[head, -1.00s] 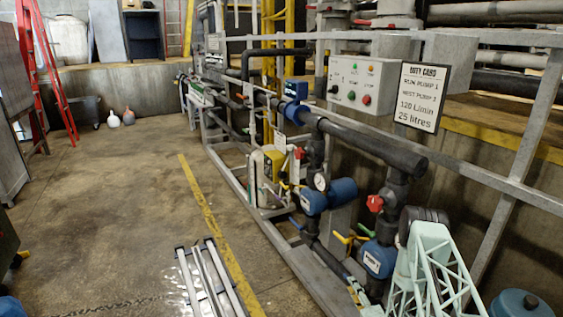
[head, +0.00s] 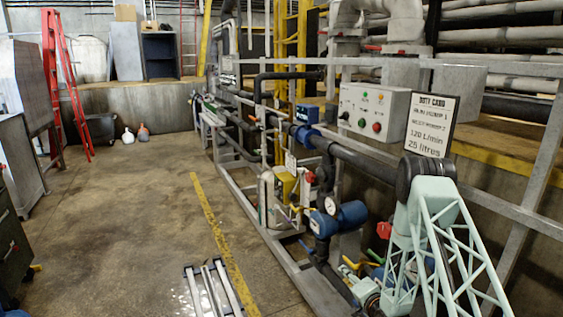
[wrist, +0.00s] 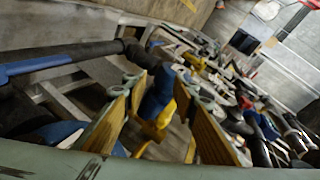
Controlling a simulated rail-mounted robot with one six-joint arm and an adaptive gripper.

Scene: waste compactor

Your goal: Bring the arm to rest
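My arm, a pale green lattice link with a dark joint at its top (head: 432,245), stands at the right front in the head view, in front of the pump rig. In the wrist view my gripper (wrist: 163,100) has its two yellow-faced fingers spread apart. Between them I see blue and yellow parts of the rig in the background, and nothing is held. The gripper is not clearly distinguishable in the head view, where the lower arm overlaps the pump parts.
The pump rig has a long dark pipe (head: 365,160), a pressure gauge (head: 330,205) and a control box (head: 374,112). A duty card sign (head: 432,124) stands beside the arm. Grey railings run behind. Open concrete floor (head: 130,215) lies left; a red ladder (head: 65,85) stands farther back.

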